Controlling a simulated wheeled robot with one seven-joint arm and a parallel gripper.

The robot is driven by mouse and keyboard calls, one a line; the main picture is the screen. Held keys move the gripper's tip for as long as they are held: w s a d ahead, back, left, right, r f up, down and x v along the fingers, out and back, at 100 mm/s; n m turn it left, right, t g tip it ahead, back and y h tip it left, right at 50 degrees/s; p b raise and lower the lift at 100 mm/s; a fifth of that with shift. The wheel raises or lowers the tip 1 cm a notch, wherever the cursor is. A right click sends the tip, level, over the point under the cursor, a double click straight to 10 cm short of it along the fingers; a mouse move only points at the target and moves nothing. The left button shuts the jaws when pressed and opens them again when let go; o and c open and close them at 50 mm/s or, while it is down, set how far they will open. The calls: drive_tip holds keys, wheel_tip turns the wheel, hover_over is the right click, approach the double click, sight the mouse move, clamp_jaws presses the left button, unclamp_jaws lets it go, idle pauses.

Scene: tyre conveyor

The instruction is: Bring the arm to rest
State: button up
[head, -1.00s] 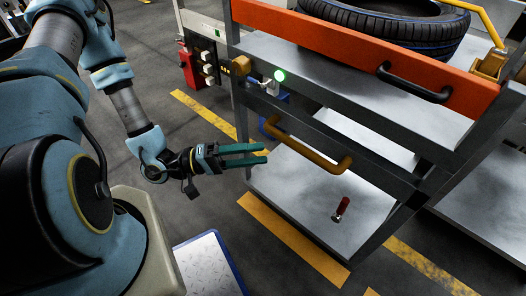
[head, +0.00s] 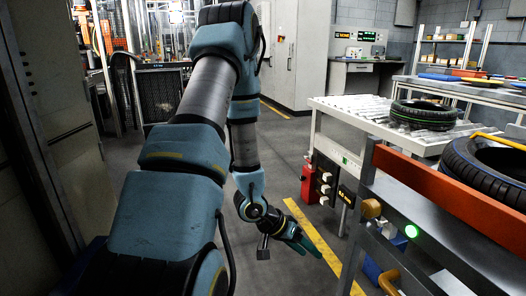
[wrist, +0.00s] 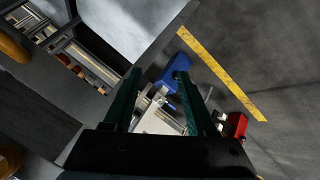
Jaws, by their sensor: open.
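My arm reaches forward and down in the head view, with my gripper (head: 306,246) low over the floor, left of the conveyor frame. Its green fingers also show in the wrist view (wrist: 158,98). They are apart, with nothing held between them. In the wrist view, a blue part (wrist: 177,74) and a pale part of the equipment lie beyond the fingers, not in their grip.
The conveyor frame with an orange bar (head: 430,185) stands at the right, carrying a tyre (head: 490,168). Another tyre (head: 424,114) lies on the roller table behind. A red box (head: 308,186) is near my gripper. Open floor with yellow lines (head: 318,238) lies ahead.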

drive_tip(key=w+a+r+n+t+y, duration=0.1)
drive_tip(key=w+a+r+y, duration=0.25)
drive_tip(key=a, duration=0.25)
drive_tip(key=w+a+r+n+t+y, duration=0.1)
drive_tip(key=w+a+r+t+y, duration=0.1)
drive_tip(key=a+r, duration=0.3)
drive_tip(key=s+a+r+n+g+y, duration=0.1)
drive_tip(key=s+a+r+n+y, duration=0.3)
drive_tip(key=a, duration=0.3)
drive_tip(key=s+r+g+h+p, duration=0.1)
drive_tip(key=s+r+h, duration=0.1)
drive_tip(key=s+r, duration=0.4)
wheel_tip(320, 180, up, 21)
drive_tip(key=p, duration=2)
drive_tip(key=shift+w+a+p, duration=0.3)
drive_tip(key=shift+w+a, duration=0.05)
drive_tip(key=shift+w, duration=0.05)
drive_tip(key=shift+y, duration=0.25)
drive_tip(key=shift+c, duration=0.3)
